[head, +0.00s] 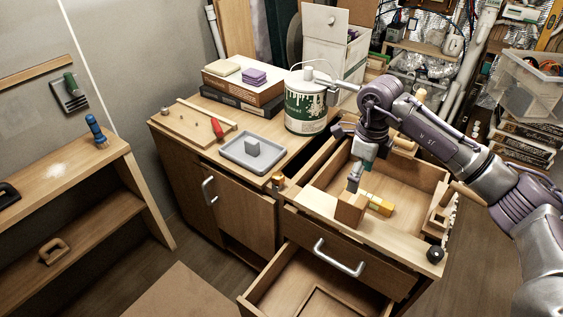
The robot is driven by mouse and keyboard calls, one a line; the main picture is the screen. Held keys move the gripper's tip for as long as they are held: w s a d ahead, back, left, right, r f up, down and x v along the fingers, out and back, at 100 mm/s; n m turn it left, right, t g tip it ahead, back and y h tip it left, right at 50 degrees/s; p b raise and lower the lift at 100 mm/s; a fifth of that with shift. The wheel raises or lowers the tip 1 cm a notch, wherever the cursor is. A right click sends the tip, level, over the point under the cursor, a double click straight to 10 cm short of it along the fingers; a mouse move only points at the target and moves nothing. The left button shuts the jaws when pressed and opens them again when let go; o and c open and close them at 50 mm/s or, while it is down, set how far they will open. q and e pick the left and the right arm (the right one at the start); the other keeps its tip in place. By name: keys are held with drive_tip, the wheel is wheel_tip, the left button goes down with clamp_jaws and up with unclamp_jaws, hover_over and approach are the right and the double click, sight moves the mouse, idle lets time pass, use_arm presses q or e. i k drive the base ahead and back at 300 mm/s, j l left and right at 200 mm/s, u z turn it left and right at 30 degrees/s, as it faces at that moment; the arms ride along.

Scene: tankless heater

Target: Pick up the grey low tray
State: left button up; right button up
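The grey low tray (268,159) lies flat on the wooden cabinet top, near its front edge. A small grey block (252,147) stands in it. My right arm comes in from the right and bends down over the open upper drawer. My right gripper (357,172) points down there, to the right of the tray and apart from it. It is small and partly merged with the things behind it, so I cannot tell whether its fingers are open or shut. My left gripper is not in view.
A paint can (305,104) stands behind the tray to the right. A wooden board (190,122) with a red-handled tool lies to its left. Stacked boxes (243,84) stand behind. The upper drawer (409,179) and lower drawer (275,283) are pulled out, with a yellow block (381,204) by the upper one.

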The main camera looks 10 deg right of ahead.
sight(258, 154)
drive_tip(key=i+u, duration=0.3)
drive_tip(key=i, duration=0.2)
drive_tip(key=i+u, duration=0.3)
drive_tip(key=i, duration=0.15)
